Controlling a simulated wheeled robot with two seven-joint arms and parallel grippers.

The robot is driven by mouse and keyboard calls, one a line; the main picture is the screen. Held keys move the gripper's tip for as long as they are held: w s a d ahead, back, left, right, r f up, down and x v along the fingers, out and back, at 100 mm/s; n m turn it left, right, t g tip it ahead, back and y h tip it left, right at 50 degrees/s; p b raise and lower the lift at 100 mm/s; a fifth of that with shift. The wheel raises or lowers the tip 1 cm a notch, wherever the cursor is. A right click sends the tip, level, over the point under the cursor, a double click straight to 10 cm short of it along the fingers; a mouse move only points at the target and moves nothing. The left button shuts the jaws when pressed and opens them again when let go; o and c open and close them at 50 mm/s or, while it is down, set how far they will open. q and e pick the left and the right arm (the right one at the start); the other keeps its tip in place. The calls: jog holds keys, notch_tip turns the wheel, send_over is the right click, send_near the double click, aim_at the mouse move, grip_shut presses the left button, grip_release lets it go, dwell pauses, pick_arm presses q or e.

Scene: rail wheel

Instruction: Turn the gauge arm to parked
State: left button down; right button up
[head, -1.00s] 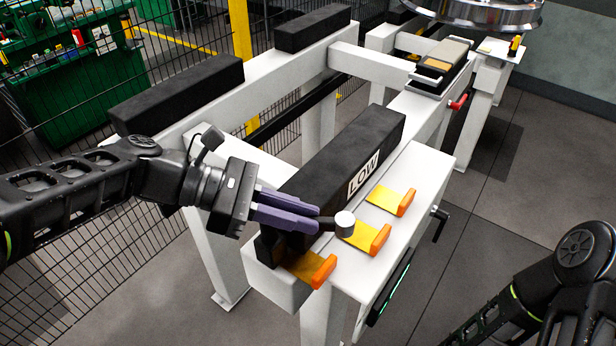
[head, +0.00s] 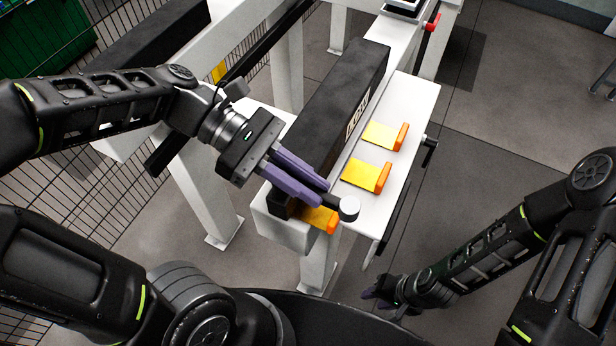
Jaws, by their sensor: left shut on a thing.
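The knob stands over the bench top, beside the nearest yellow plate with an orange end (head: 322,218). My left gripper (head: 318,192) has its purple fingers shut on the gauge arm just behind the knob, hiding part of it. Two more such plates, a middle one (head: 362,175) and a far one (head: 381,135), lie further along the bench. My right gripper (head: 382,293) hangs low at the right, away from the bench; its finger opening is too small to tell.
A long black block with a partly readable white label (head: 358,113) lies along the white bench (head: 407,100), beside the plates. A black handle (head: 429,148) sticks out from the bench's right side. A red handle (head: 432,22) is further back. Open floor lies right.

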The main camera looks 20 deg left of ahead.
pick_arm(q)
jog(key=c, duration=1.4)
grip_release()
jog(key=shift+a+r, duration=0.15)
jog(key=shift+a+r, duration=0.2)
jog(key=shift+a, duration=0.15)
jog(key=shift+v, duration=2.8)
jog(key=shift+a+r, duration=0.15)
jog(key=shift+a, duration=0.2)
jog(key=shift+w+a, duration=0.15)
jog(key=shift+w, duration=0.05)
